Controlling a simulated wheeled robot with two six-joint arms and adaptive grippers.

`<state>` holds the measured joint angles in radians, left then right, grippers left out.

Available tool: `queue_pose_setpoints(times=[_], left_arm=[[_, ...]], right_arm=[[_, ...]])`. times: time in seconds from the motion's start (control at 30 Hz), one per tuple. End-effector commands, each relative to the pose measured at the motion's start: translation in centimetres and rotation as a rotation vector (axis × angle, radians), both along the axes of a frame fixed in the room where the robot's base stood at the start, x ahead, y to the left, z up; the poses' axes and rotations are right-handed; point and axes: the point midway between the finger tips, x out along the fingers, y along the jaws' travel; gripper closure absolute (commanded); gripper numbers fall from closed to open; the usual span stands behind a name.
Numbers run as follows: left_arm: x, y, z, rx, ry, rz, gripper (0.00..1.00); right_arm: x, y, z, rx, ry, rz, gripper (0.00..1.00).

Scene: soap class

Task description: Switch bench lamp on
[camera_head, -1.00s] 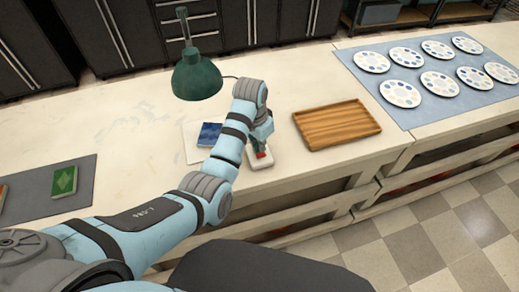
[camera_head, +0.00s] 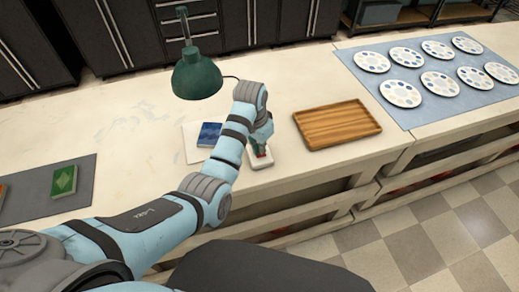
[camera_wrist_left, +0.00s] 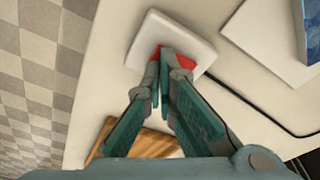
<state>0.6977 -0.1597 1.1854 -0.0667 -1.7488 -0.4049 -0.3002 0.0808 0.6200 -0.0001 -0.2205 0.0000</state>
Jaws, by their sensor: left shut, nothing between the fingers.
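The green bench lamp (camera_head: 196,75) stands at the back of the bench with its shade facing down; no glow shows under it. A white switch box (camera_head: 258,160) with a red rocker (camera_head: 261,150) sits near the bench's front edge. In the left wrist view the white box (camera_wrist_left: 195,35) lies beyond my fingers, and the red rocker (camera_wrist_left: 183,60) shows on both sides of the fingertips. My left gripper (camera_wrist_left: 165,60) is shut and empty, its tips over the rocker; I cannot tell whether they press it. My right gripper is not in view.
A wooden tray (camera_head: 337,125) lies just right of the switch box. A blue booklet (camera_head: 208,134) on white paper (camera_head: 192,150) lies left of my wrist. A dark cord (camera_wrist_left: 262,112) runs from the box. A blue mat (camera_head: 425,112) holds several paint palettes.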

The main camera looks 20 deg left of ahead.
Motion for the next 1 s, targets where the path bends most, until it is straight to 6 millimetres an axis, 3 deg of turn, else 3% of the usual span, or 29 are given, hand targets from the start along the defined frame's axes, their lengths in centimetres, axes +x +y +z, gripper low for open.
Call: queue_pose_setpoints(times=[0.7, 1.0], left_arm=[[0.0, 0.0, -1.0, 0.000, 0.001, 0.000, 1.00], [0.1, 0.0, 2.1, -0.001, -0.002, 0.000, 1.00]], right_arm=[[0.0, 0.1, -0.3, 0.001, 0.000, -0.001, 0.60], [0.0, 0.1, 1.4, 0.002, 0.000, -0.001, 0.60]])
